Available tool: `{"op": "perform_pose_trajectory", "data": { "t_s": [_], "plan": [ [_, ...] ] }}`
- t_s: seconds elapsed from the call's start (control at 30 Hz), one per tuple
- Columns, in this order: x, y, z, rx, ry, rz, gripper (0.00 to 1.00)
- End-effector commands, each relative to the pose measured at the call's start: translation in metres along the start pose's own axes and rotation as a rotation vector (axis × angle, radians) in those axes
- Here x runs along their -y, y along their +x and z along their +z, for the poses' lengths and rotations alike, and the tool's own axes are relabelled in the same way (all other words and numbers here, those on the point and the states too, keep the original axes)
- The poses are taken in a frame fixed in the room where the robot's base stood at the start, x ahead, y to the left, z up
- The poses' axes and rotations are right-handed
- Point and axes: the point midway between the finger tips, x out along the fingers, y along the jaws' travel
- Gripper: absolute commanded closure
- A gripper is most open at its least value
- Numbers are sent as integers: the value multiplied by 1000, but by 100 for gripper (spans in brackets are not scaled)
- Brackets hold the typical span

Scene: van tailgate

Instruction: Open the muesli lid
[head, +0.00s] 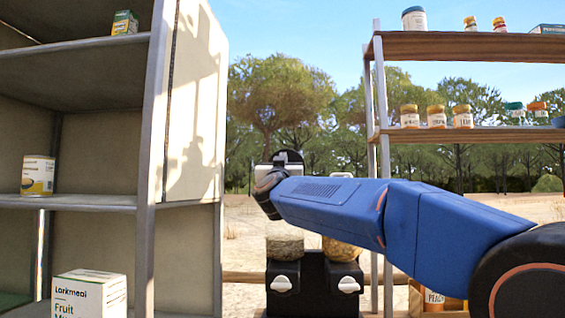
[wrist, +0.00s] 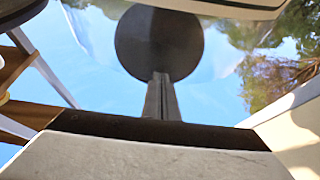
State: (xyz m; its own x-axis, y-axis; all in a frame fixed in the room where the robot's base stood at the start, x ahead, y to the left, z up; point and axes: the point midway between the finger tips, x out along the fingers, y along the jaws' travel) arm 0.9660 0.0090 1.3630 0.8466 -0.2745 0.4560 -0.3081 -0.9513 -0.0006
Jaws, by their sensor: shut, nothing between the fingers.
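A black dispenser stand (head: 313,290) with two white knobs stands beyond my arm in the head view. Its left container (head: 285,243) holds pale flakes, its right container (head: 341,249) a browner mix that looks like muesli. In the wrist view a dark disc (wrist: 158,42) lies just beyond my gripper (wrist: 160,76). My fingers are shut and empty, their tips at its lower edge; I cannot tell if they touch.
A tall shelf unit on the left holds a yellow tin (head: 38,175) and a Larkmeal fruit box (head: 90,293). A rack on the right holds several jars (head: 437,116). A peach-labelled item (head: 434,298) sits low behind my arm.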

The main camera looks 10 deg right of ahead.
Motion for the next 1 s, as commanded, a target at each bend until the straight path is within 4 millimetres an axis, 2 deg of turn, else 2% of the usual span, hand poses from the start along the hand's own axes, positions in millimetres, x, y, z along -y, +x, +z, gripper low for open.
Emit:
{"op": "perform_pose_trajectory", "data": {
  "t_s": [0.37, 1.0],
  "plan": [
    [0, 15, 0, 126, 1, 1, 100],
    [0, 28, 2, 126, -1, 1, 100]
  ]
}}
